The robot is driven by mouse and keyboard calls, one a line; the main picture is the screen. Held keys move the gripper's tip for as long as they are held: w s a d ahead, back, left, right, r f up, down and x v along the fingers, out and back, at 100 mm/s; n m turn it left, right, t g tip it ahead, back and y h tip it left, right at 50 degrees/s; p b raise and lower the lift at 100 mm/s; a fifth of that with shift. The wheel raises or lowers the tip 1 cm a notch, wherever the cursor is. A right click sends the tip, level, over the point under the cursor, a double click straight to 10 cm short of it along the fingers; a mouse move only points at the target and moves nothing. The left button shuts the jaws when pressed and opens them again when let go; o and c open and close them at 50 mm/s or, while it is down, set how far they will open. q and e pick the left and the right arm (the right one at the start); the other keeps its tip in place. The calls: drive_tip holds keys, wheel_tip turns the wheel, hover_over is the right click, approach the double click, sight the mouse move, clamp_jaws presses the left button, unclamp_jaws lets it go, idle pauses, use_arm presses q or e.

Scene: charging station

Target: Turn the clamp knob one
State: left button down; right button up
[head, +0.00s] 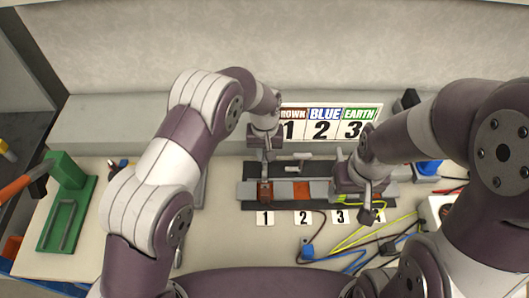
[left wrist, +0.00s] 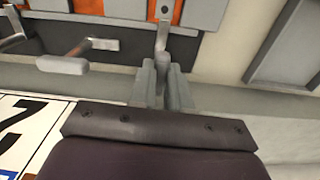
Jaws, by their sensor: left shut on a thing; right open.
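A grey terminal block (head: 329,188) sits on a dark base in the middle of the bench, with number cards below it. Clamp knob one, a grey metal lever (left wrist: 162,38), is at the block's left end above card 1 (head: 265,218). My left gripper (head: 266,152) is over that end; in the left wrist view its fingers (left wrist: 163,82) are shut on the knob. A second clamp knob (head: 292,157) with a crossbar stands free beside it, also in the left wrist view (left wrist: 70,62). My right gripper (head: 366,190) is open near positions 3 and 4, partly hiding the block.
A sign (head: 324,122) reading brown 1, blue 2, earth 3 stands behind the block. Yellow, blue and black wires (head: 345,243) lie in front at the right. A green stand (head: 68,200) is at the left.

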use_arm(q)
drive_tip(key=shift+w+r+n, duration=0.1)
drive_tip(key=shift+r+n, duration=0.05)
drive_tip(key=shift+n, duration=0.25)
drive_tip(key=c, duration=1.1)
unclamp_jaws()
drive_tip(key=shift+r, duration=0.35)
wheel_tip(320, 180, up, 6)
drive_tip(key=shift+r+b, duration=0.2)
drive_tip(key=shift+b, duration=0.6)
wheel_tip(320, 180, up, 6)
drive_tip(key=p, duration=0.3)
drive_tip(key=shift+f, duration=0.2)
